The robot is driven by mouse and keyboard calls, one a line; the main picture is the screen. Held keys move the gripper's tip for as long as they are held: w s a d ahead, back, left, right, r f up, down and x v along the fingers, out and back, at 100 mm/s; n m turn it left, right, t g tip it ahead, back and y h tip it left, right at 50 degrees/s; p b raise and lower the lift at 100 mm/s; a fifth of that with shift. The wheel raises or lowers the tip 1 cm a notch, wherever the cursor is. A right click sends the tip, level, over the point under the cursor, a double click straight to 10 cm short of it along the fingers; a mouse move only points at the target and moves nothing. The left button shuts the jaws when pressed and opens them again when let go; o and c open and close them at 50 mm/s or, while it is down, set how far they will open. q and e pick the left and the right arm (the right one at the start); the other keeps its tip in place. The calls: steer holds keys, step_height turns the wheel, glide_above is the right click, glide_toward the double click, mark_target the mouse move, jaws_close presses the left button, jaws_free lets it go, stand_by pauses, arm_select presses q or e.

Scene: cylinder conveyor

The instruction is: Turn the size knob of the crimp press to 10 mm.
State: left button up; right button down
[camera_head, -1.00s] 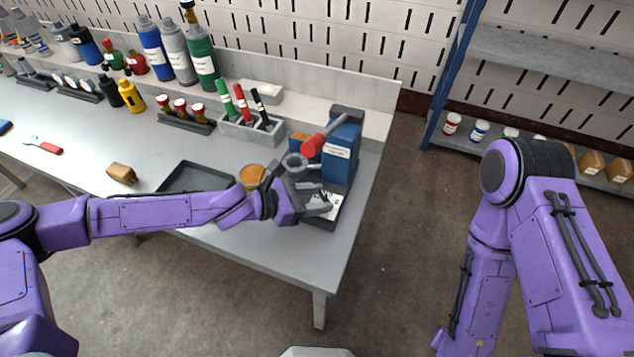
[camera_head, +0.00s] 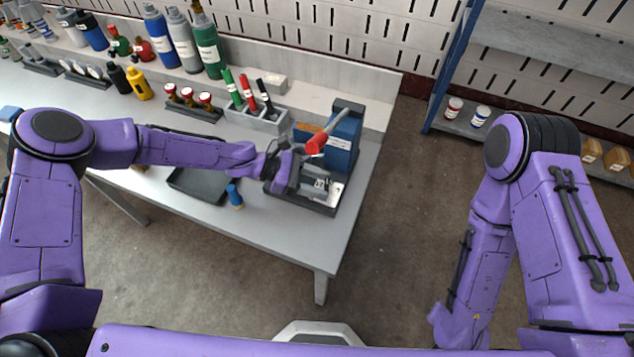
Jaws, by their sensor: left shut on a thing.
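The crimp press (camera_head: 342,150) stands at the right end of the bench. It has a blue body, a dark base plate and a lever with a red grip (camera_head: 316,143) tilted up. My left gripper (camera_head: 318,187) is low at the front of the press, over its base. It is shut on what seems to be the size knob; fingers and hand hide the knob, and its setting cannot be read. My right arm (camera_head: 500,230) hangs at the right over the floor, with its gripper out of view.
A dark tray (camera_head: 205,187) and a small blue-topped item (camera_head: 235,196) lie left of the press, close to my left arm. A marker holder (camera_head: 258,118) stands behind. Bottles line the back. A shelf (camera_head: 520,135) stands right, across open floor.

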arm_select(q)
steer(key=o, duration=1.1)
steer(key=shift+d, duration=0.1)
steer(key=shift+c, duration=0.2)
steer(key=b+v, duration=0.1)
steer(key=v, duration=0.9)
steer(key=shift+a, duration=0.25)
